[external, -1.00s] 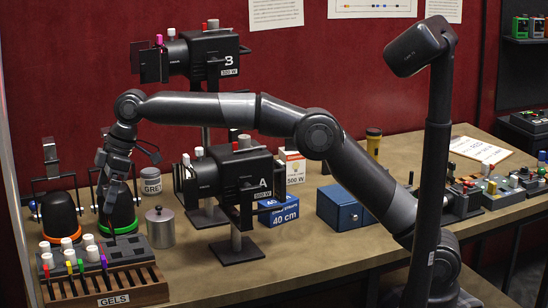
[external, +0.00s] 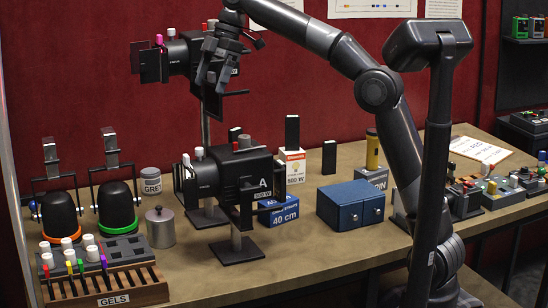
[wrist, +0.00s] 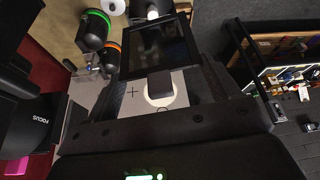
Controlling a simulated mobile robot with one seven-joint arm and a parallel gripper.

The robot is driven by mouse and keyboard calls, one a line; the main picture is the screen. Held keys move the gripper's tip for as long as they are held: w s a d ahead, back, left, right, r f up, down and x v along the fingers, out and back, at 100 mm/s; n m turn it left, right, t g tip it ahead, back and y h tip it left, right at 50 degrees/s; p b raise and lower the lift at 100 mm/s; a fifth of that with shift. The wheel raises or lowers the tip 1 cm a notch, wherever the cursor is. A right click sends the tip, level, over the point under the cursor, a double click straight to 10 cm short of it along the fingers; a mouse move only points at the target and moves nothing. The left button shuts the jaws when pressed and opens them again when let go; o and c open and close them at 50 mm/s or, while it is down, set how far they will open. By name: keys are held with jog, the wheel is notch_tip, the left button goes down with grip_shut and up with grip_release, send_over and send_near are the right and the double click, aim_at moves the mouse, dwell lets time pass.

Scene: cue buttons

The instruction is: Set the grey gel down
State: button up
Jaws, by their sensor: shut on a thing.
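My gripper (external: 218,82) is raised high in front of lamp B (external: 178,56) and is shut on a dark square framed panel, the grey gel (wrist: 160,45). In the wrist view the gel sticks out beyond the fingertips (wrist: 160,85), its dark pane facing the camera.
Lamp A (external: 240,176) stands below, with a metal canister (external: 160,228) to its left. Two black domes (external: 60,213) with levers stand at the left. A jar (external: 151,182), blue box (external: 278,212) and blue cabinet (external: 350,205) occupy the table. Front-centre table is clear.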

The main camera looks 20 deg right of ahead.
jog(key=d+f+m, duration=0.1)
jog(key=d+f, duration=0.5)
jog(key=d, duration=0.6)
jog(key=d+f, duration=0.7)
jog(key=d, duration=0.6)
jog(key=s+d+f+m, duration=0.1)
jog(key=s+d+f, duration=0.9)
jog(key=d+f, duration=0.45)
jog(key=w+a+f, duration=0.2)
jog(key=a+f, duration=0.8)
jog(key=f, duration=0.1)
jog(key=shift+w+t, duration=0.4)
jog(key=shift+f, duration=0.1)
jog(key=o, duration=0.5)
jog(key=shift+f, duration=0.1)
jog(key=o, duration=0.4)
